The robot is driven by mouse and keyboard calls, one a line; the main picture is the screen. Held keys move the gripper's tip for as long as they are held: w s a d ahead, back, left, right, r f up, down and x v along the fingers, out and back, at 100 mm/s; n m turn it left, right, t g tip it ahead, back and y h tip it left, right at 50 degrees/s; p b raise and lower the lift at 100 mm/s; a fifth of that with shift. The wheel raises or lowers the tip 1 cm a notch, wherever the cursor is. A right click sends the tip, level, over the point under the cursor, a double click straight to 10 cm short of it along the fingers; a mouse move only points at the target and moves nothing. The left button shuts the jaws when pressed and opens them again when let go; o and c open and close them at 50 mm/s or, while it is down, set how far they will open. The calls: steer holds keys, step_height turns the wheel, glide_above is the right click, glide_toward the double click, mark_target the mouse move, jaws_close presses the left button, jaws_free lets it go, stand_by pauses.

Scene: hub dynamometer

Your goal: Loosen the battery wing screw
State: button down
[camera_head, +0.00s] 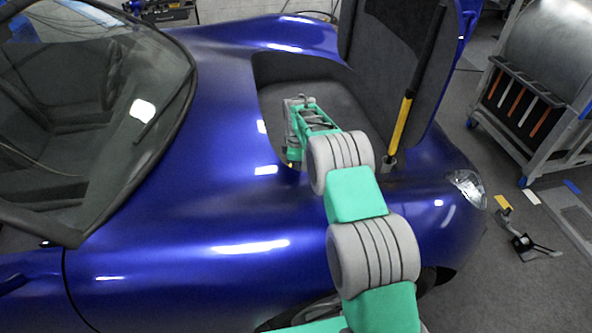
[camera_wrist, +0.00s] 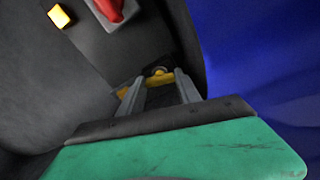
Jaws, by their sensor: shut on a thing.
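My gripper (camera_wrist: 158,92) reaches down into the open front compartment of the blue car. In the wrist view its two grey fingers close around a small yellow-brass piece (camera_wrist: 159,71), which looks like the battery wing screw. Only part of the screw shows between and beyond the fingertips. In the head view my wrist hides the screw and the battery area.
The blue car body (camera_head: 190,220) surrounds the compartment (camera_head: 330,100). Its raised lid (camera_head: 395,50) stands behind, with a yellow-and-black strut (camera_head: 402,118) right of my arm. In the wrist view a red part (camera_wrist: 112,8) and a yellow block (camera_wrist: 59,16) sit on the dark wall.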

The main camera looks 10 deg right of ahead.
steer(key=shift+n, duration=1.7)
steer(key=c, duration=0.8)
jaws_free()
steer(key=shift+c, duration=0.2)
step_height(320, 180, up, 8)
steer(key=shift+f+p, duration=0.1)
steer(key=shift+p, duration=0.45)
